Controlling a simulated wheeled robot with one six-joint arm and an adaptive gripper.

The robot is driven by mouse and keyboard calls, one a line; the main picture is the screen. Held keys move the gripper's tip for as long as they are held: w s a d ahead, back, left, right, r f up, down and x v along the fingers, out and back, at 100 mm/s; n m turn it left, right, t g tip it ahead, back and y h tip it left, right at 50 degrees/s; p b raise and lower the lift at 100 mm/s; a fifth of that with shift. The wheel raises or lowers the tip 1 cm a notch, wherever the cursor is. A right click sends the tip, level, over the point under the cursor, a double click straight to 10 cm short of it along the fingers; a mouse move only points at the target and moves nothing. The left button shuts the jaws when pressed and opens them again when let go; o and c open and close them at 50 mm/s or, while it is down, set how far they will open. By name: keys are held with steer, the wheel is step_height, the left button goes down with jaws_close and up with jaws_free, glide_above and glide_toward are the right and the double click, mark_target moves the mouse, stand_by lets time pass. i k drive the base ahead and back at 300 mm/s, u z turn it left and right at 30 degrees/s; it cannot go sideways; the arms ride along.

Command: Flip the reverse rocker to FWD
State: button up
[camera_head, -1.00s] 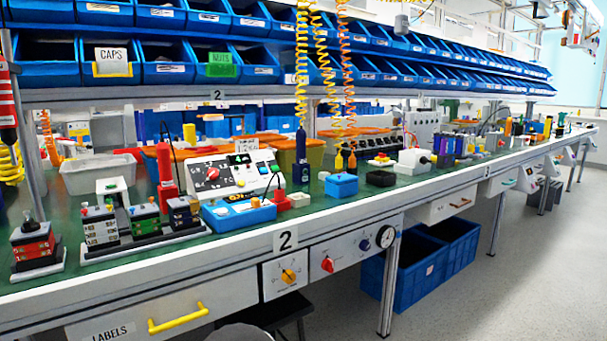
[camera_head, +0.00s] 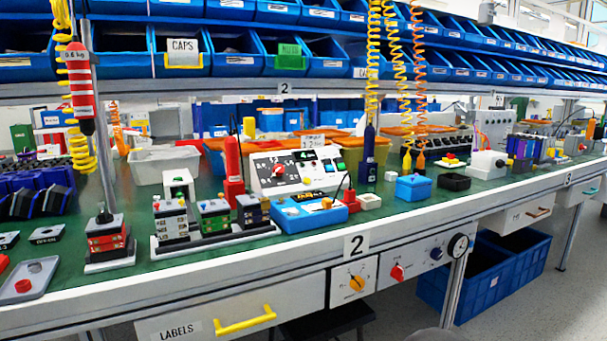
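I cannot make out a rocker marked FWD at this size. A white sloped control box (camera_head: 318,182) stands on the bench, with a dark dial plate, a red knob (camera_head: 278,169) and small coloured buttons. Any lettering on these is too small to read. My gripper is not in view.
The green bench top (camera_head: 335,225) is crowded with stacked blocks (camera_head: 212,220), a blue tester (camera_head: 309,211) and a red bottle-shaped tool (camera_head: 233,170). Coiled cords (camera_head: 374,60) hang above it. A yellow drawer handle (camera_head: 245,320) and blue crates (camera_head: 487,280) are below. Grey floor is free at right.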

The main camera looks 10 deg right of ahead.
mark_target(328, 163)
steer(key=u, duration=0.05)
steer(key=k, duration=0.6)
steer(key=z, duration=0.6)
steer(key=i, duration=1)
steer(key=u, duration=0.5)
